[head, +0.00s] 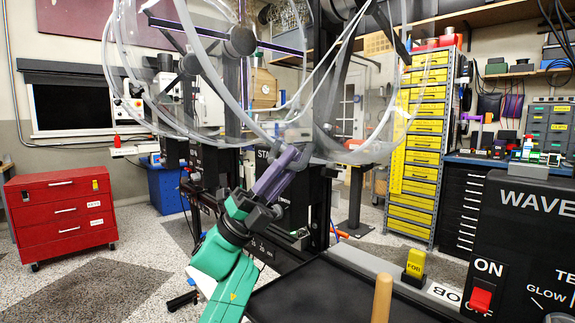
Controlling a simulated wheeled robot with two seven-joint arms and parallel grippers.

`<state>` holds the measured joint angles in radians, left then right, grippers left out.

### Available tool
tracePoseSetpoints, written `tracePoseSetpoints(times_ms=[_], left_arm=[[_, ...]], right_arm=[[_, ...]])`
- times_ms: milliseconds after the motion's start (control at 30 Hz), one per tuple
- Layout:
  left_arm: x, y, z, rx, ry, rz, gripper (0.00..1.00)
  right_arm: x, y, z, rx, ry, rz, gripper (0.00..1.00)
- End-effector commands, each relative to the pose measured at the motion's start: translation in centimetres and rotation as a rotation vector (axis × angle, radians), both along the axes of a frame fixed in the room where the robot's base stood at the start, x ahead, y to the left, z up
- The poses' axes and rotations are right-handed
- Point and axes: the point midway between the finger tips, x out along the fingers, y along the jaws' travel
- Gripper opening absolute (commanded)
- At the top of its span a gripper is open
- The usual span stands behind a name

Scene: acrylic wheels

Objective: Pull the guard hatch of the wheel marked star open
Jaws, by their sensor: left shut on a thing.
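The black stand marked with letters that read "STA" (263,156) is at the centre, partly hidden by my left arm. Large clear acrylic wheels and guards (210,90) with pale rims are above and around it. My left gripper (258,207), on a green arm, reaches up from the bottom centre. It is shut on a purple bar-like handle (280,172) that slants up to the right. The handle's upper end meets grey fittings near the lower guard rim. The hatch's outline is hard to tell through the clear plastic. My right gripper is out of view.
A black panel marked "WAVE" (520,240) is at right. A red drawer cabinet (62,213) stands at left. Open floor lies between.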

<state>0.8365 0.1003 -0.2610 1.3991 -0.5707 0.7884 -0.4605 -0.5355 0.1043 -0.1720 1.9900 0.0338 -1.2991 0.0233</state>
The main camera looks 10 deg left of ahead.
Motion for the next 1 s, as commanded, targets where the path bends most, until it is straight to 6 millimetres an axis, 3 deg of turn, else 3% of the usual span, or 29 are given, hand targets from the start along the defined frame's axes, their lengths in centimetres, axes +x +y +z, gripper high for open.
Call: tracePoseSetpoints(times_ms=[67, 100, 133, 167, 467, 667, 700, 1000], left_arm=[[0.0, 0.0, 0.0, 0.001, 0.001, 0.0, 0.0], [0.0, 0.0, 0.0, 0.001, 0.001, 0.0, 0.34], [0.0, 0.0, 0.0, 0.001, 0.001, 0.0, 0.45], [0.0, 0.0, 0.0, 0.0, 0.0, 0.0, 0.48], [0.0, 0.1, -0.1, 0.0, 0.0, 0.0, 0.48], [-0.4, 1.9, -2.7, 0.002, 0.004, 0.002, 0.48], [-0.6, 3.0, -2.5, 0.002, 0.0, 0.005, 0.48], [-2.7, 11.4, -2.4, 0.003, 0.0, 0.002, 0.48]], right_arm=[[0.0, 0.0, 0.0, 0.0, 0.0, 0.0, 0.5], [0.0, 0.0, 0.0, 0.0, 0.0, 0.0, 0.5], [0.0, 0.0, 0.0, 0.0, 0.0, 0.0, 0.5], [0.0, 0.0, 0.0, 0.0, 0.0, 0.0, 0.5], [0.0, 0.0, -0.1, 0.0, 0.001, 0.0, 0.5], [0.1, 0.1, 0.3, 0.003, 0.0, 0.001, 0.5], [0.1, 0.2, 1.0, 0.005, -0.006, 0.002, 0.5], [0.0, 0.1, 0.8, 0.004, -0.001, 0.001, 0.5]])
